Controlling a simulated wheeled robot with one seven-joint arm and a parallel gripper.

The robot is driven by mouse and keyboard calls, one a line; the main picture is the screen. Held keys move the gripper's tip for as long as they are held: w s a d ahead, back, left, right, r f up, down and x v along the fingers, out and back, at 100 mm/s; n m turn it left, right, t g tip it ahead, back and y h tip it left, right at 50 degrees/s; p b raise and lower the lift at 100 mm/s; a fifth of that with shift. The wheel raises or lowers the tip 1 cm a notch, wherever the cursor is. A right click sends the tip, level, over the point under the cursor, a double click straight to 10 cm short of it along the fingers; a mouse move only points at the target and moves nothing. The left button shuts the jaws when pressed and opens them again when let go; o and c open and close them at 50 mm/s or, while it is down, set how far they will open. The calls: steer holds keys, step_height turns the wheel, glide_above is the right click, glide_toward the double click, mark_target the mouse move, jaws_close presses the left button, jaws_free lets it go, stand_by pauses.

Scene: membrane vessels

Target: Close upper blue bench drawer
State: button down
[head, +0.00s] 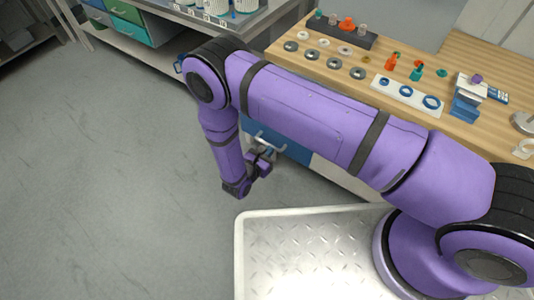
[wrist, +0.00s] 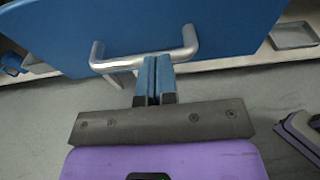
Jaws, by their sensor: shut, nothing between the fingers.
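The blue bench drawer (head: 288,148) shows in the head view below the wooden bench top, partly hidden behind my arm. In the wrist view its blue front (wrist: 170,18) fills the top, with a silver bar handle (wrist: 110,64) across it. My gripper (wrist: 155,62) is shut and empty, its blue fingertips overlapping the handle bar in the picture. I cannot tell whether they touch it. In the head view my gripper (head: 268,151) is beside the drawer front, near the handle. How far the drawer stands out is hard to tell.
The wooden bench (head: 460,65) carries rings, a white plate with blue rings (head: 408,94) and a blue vise-like fixture (head: 466,100). Another bench with green and blue drawers (head: 128,22) stands at the back left. The grey floor (head: 110,170) at left is clear.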

steer(key=r+x, duration=0.1)
steer(key=x, duration=0.7)
steer(key=r+x, duration=0.2)
steer(key=x, duration=0.6)
steer(key=r+x, duration=0.1)
steer(key=x, duration=0.7)
steer(key=shift+w+d+r, duration=0.3)
steer(key=shift+w+d, duration=0.15)
steer(key=shift+w, duration=0.2)
steer(key=shift+w+d+r, duration=0.15)
steer(key=shift+w+d, duration=0.2)
steer(key=shift+w, duration=0.1)
